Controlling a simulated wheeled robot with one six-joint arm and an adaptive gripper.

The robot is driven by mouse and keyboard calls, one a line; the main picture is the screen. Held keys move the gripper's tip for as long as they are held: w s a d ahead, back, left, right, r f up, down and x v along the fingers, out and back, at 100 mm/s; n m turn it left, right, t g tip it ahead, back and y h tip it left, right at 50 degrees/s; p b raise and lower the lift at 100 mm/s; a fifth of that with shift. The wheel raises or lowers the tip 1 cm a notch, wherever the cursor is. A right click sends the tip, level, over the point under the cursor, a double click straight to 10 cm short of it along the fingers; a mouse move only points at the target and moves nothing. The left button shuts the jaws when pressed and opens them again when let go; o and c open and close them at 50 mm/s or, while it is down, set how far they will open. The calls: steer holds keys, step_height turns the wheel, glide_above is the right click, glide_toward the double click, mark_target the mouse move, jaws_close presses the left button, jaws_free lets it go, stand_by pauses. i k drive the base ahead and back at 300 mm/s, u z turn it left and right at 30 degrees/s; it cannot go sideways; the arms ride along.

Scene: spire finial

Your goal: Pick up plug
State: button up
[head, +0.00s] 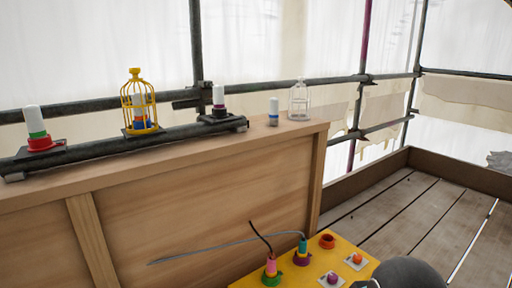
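On the yellow board (319,270) at the bottom, two plug-like pieces stand with dark leads rising from them. One is a pink plug (270,266) in a green ring. The other is a teal plug (303,246) with orange below it, in a purple ring. A thin grey lead runs left from the teal plug. An orange-red ring (327,241) beside it looks empty. I cannot tell which piece the task means. My gripper's fingers do not show. A dark rounded shape at the bottom right, probably part of my arm, covers the board's right corner.
An orange knob (357,258) and a purple knob (333,279) sit on white plates. A wooden ledge (262,134) behind carries white-topped cylinders, a yellow cage (138,102) and a clear cage (298,102). Scaffold pipes stand behind. The plank floor (425,215) at right is mostly clear.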

mark_target(271, 271)
steer(key=u, duration=0.3)
steer(key=k, duration=0.9)
steer(key=z, duration=0.3)
